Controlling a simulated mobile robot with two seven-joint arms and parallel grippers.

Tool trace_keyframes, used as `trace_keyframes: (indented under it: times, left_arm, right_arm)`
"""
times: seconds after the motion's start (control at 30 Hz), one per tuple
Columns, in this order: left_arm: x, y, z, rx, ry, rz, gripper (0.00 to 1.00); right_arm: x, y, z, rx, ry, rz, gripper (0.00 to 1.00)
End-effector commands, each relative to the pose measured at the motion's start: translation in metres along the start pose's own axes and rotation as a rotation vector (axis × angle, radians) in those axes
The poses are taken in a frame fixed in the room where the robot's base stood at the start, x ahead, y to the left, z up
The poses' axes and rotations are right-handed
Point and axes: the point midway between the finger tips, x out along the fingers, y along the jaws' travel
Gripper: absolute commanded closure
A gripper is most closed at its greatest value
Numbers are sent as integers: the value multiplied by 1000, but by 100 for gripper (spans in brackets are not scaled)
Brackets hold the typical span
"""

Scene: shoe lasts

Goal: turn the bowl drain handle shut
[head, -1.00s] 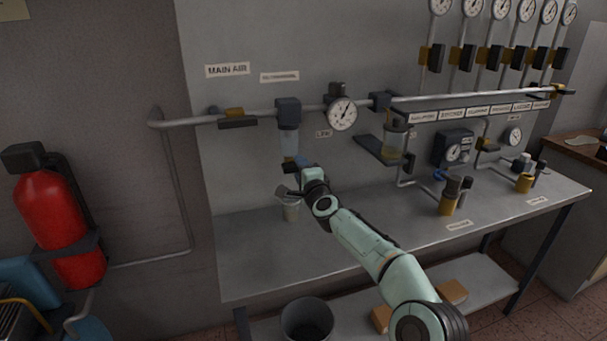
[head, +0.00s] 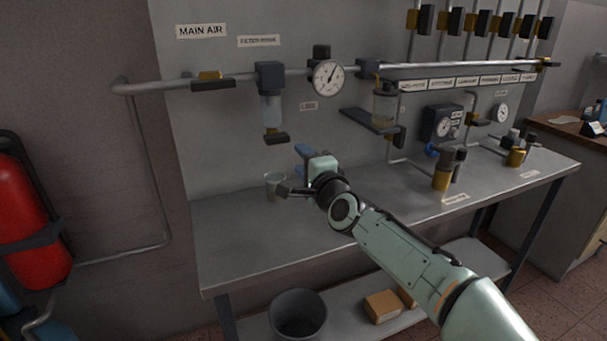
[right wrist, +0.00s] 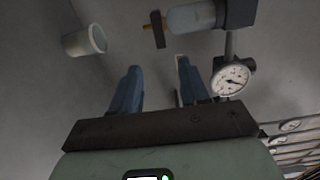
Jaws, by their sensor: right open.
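The filter bowl (head: 271,108), clear and bluish, hangs under a dark block on the air pipe. The bowl drain handle (head: 277,138) is a short dark bar at its bottom, lying crosswise to the bowl in the head view. My left gripper is not in view.
A pale cup (head: 275,184) stands on the grey bench (head: 235,235) left of my right gripper. A pressure gauge (head: 328,77) is right of the filter. A yellow-and-black main valve (head: 211,82) is on the pipe at left. A bin (head: 298,314) stands below.

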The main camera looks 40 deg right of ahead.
Motion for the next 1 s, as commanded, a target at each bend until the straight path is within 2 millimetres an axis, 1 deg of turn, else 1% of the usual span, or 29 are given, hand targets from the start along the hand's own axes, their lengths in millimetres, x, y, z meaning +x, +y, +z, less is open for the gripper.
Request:
trace_keyframes:
  times: [0.03, 0.23, 0.83, 0.87, 0.93, 0.97, 1.0]
  left_arm:
    - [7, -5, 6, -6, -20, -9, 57]
    - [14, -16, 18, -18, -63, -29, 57]
    - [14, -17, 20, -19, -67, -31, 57]
    - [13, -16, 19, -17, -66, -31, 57]
    - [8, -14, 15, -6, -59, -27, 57]
    - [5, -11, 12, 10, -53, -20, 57]
    - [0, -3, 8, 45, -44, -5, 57]
  right_arm:
    - [-3, 1, 0, -1, 0, -2, 55]
    - [-10, 0, 0, 1, 2, -1, 55]
    - [-11, -1, -1, 2, 2, 1, 55]
    - [-10, 1, -1, 3, 2, 5, 55]
    - [-6, 10, -4, 3, 0, 29, 55]
    - [-3, 16, -9, 5, 5, 44, 55]
    - [0, 23, -20, 9, 22, 61, 55]
